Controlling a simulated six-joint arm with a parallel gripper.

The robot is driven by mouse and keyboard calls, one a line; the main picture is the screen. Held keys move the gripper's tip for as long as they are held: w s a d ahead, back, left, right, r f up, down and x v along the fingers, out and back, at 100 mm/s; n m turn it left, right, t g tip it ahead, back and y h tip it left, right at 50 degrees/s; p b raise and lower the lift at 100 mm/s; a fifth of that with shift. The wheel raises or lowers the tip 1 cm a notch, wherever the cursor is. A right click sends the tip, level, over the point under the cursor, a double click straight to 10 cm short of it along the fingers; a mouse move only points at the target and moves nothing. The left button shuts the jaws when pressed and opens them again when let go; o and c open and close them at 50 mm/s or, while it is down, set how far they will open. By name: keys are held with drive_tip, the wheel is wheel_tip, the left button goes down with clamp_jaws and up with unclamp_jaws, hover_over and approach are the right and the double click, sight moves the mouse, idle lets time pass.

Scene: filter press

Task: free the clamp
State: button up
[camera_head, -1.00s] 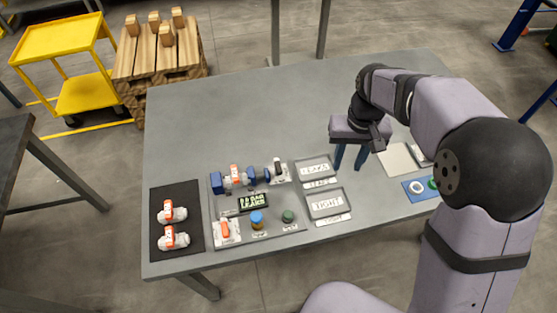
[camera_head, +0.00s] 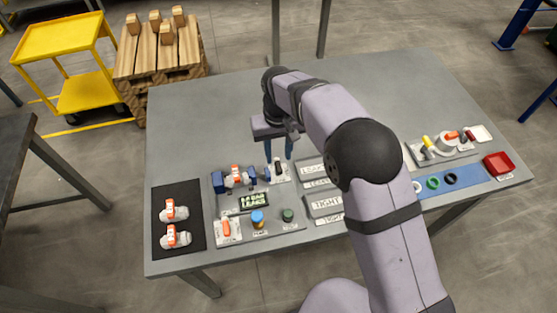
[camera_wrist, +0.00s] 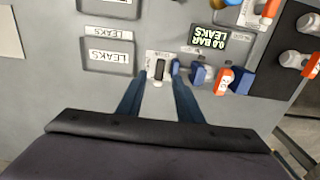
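The clamp (camera_head: 218,183) is a blue fixture on the grey station plate, with blue jaws on both sides of a white valve with an orange handle (camera_head: 235,171). The blue jaws (camera_wrist: 198,75) and the orange handle (camera_wrist: 224,80) also show in the wrist view. A black upright lever (camera_head: 277,164) stands on a white plate just right of the clamp; it shows in the wrist view too (camera_wrist: 160,68). My gripper (camera_head: 278,156) is open and empty above the lever. In the wrist view the lever appears between the fingertips (camera_wrist: 158,74); contact cannot be told.
A small display (camera_head: 254,201) reads 0.0 bar and LEAKS. Blue (camera_head: 258,219) and green (camera_head: 287,214) knobs sit in front. Trays labelled LEAKS (camera_wrist: 108,55) and TIGHT (camera_head: 326,204) lie right. Two valves rest on a black mat (camera_head: 180,196). The table's back is clear.

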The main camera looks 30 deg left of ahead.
sight(278, 166)
drive_tip(key=shift+f+p, duration=0.65)
drive_tip(key=shift+f, duration=1.75)
clamp_jaws()
